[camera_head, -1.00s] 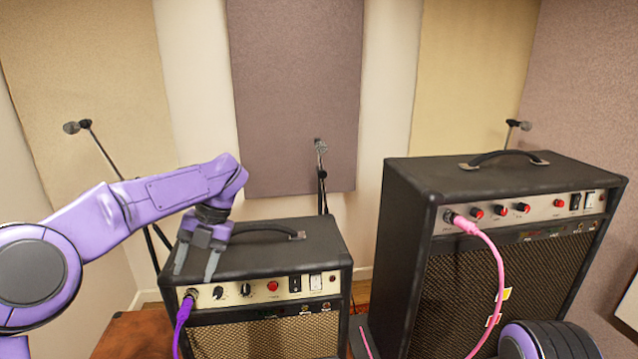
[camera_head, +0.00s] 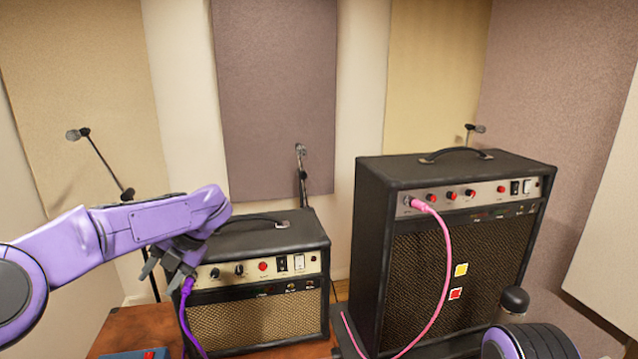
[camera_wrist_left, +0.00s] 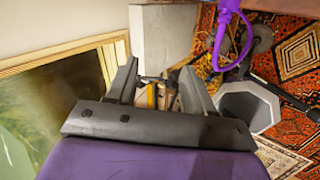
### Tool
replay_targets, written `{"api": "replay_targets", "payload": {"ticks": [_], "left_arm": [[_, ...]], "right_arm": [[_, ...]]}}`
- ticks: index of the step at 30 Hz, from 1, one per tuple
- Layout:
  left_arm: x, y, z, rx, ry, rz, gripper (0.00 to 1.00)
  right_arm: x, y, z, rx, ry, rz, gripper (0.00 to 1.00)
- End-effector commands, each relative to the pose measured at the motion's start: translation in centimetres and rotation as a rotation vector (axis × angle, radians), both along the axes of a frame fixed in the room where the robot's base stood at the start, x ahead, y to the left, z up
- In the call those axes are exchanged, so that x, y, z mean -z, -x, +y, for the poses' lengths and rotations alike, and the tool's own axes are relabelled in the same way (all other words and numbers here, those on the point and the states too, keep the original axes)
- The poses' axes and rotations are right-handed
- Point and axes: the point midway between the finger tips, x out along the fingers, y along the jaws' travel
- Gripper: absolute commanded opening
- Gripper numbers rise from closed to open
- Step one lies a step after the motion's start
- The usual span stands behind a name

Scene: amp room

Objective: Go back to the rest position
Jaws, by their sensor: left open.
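My left gripper (camera_head: 161,274) is open and empty, at the left front corner of the small black amp (camera_head: 255,322). In the left wrist view its two fingers (camera_wrist_left: 159,76) stand apart with nothing between them. A purple cable (camera_head: 188,318) hangs from the left end of the small amp's panel, close beside the gripper. My wrist partly hides its upper end. The purple cable also shows at the top of the left wrist view (camera_wrist_left: 228,38). My right gripper is not in view.
A large black amp (camera_head: 372,262) with a pink cable (camera_head: 447,265) in its panel stands to the right. Microphone stands (camera_head: 303,175) are behind. A brown wooden surface (camera_head: 135,328) and a patterned rug (camera_wrist_left: 300,50) are below.

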Motion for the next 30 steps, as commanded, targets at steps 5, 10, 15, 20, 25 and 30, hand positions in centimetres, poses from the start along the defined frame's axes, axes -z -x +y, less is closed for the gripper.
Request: {"api": "replay_targets", "payload": {"ticks": [5,10,15,20,25,30], "left_arm": [[3.0,-1.0,2.1,0.232,-0.259,0.037,0.52],[9.1,-1.5,2.5,0.613,-0.523,0.155,0.52],[19.5,1.4,0.4,1.143,-0.671,0.361,0.52],[30.5,10.0,-2.4,1.666,-0.611,0.586,0.52],[38.3,23.2,-3.9,2.093,-0.387,0.794,0.52],[41.0,34.3,-3.2,2.297,-0.16,0.957,0.52]], "right_arm": [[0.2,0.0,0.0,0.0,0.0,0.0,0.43],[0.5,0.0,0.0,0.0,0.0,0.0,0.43],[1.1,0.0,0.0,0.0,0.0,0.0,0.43],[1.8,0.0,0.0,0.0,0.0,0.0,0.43],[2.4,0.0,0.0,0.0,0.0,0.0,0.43],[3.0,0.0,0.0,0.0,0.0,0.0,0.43]]}}
